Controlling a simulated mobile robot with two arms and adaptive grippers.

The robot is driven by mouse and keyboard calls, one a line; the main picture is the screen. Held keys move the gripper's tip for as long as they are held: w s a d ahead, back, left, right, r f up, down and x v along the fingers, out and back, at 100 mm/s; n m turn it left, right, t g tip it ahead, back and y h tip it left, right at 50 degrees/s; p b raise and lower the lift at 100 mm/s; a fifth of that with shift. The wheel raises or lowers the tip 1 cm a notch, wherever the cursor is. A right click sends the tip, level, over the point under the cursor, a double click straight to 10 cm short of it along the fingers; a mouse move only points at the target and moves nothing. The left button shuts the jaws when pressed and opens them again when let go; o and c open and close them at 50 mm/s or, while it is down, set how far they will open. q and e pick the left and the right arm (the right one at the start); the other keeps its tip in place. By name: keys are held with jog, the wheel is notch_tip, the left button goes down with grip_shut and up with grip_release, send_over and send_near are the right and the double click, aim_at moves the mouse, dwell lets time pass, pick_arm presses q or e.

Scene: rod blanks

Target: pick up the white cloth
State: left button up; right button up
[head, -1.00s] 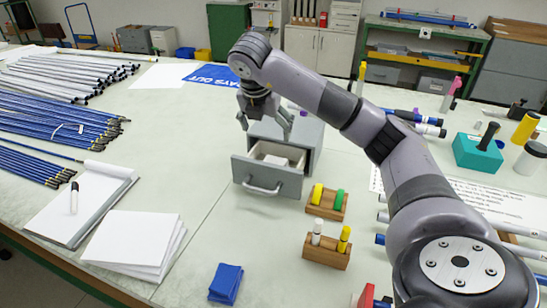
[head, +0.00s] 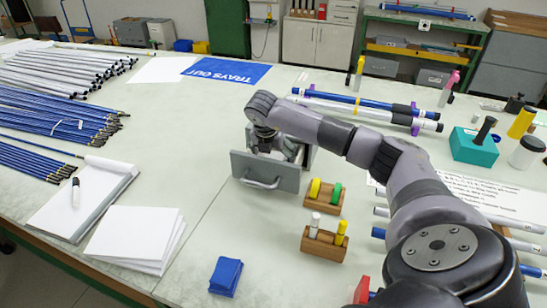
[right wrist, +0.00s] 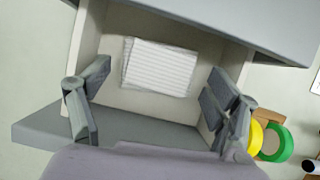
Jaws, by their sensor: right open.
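A white cloth (right wrist: 160,67), flat with a ribbed, striped face, lies inside the open drawer (right wrist: 100,38) of a small grey cabinet. In the head view the drawer front (head: 265,172) shows, but my right gripper and forearm hide most of the inside. My right gripper (head: 266,143) points down over the drawer. In the right wrist view my right gripper (right wrist: 158,95) has its fingers wide apart, one on each side of the cloth and near the drawer's side walls. Nothing is between the fingers' pads. My left gripper is not in view.
Wooden blocks with yellow, green and white pegs (head: 326,195) stand right of the drawer. A blue folded cloth (head: 226,275) and a white stack (head: 135,238) lie in front. Rods (head: 370,108) lie behind my right arm.

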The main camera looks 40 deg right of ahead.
aim_at(273, 156)
jog(key=shift+x, duration=0.75)
jog(key=shift+c, duration=0.4)
jog(key=c, duration=0.9)
jog(key=shift+o, duration=0.2)
jog(key=shift+r, duration=0.15)
notch_tip(273, 156, up, 20)
jog(key=b, duration=0.1)
